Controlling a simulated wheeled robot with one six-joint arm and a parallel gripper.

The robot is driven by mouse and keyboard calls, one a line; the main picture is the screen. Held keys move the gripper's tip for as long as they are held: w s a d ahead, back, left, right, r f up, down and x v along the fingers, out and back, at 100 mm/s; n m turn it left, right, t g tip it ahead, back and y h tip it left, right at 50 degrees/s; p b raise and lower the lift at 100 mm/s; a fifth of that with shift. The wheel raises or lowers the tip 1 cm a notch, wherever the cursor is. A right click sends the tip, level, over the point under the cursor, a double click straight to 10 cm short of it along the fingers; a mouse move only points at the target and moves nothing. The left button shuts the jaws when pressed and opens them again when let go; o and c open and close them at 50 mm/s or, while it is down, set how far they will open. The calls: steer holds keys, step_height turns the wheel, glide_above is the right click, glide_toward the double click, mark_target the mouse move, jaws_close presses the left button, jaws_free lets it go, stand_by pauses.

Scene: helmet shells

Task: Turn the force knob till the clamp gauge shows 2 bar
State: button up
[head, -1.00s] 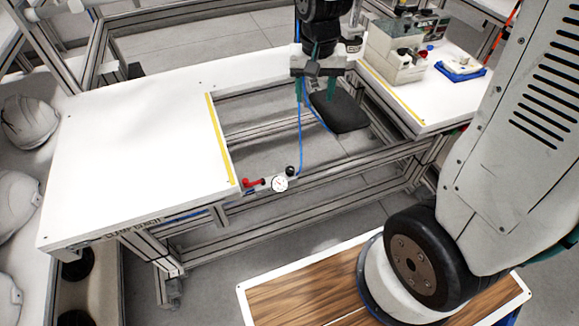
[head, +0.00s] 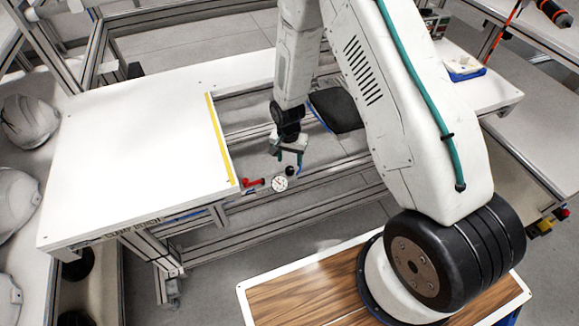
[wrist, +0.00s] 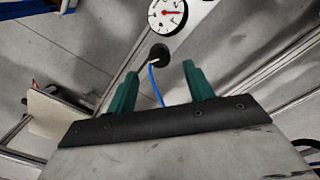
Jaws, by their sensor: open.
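The clamp gauge (head: 279,184), a small round white dial, sits at the table's cut-out edge. In the wrist view the gauge (wrist: 168,15) is at the top, with a red needle lying nearly horizontal; its numbers are too small to read. The black force knob (head: 290,171) is beside the gauge, a blue hose at it. In the wrist view the knob (wrist: 159,53) lies beyond and between the green fingertips. My gripper (head: 288,160) is open and empty, pointing down just above the knob; its spread fingers also show in the wrist view (wrist: 160,78).
A red lever (head: 252,184) is left of the gauge, close to the white tabletop (head: 130,150) with its yellow strip. The frame gap beneath is open, with metal rails. White helmet shells (head: 30,120) lie at far left.

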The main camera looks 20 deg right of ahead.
mark_target(290, 169)
step_height(290, 169, down, 5)
steer(key=shift+f, duration=0.1)
stand_by(0.3)
steer(key=c, duration=1)
steer(key=shift+o, duration=0.2)
steer(key=shift+n, duration=0.3)
steer(key=n, duration=0.5)
steer(key=shift+n, duration=0.3)
steer(key=n, duration=0.5)
steer(key=shift+n, duration=0.4)
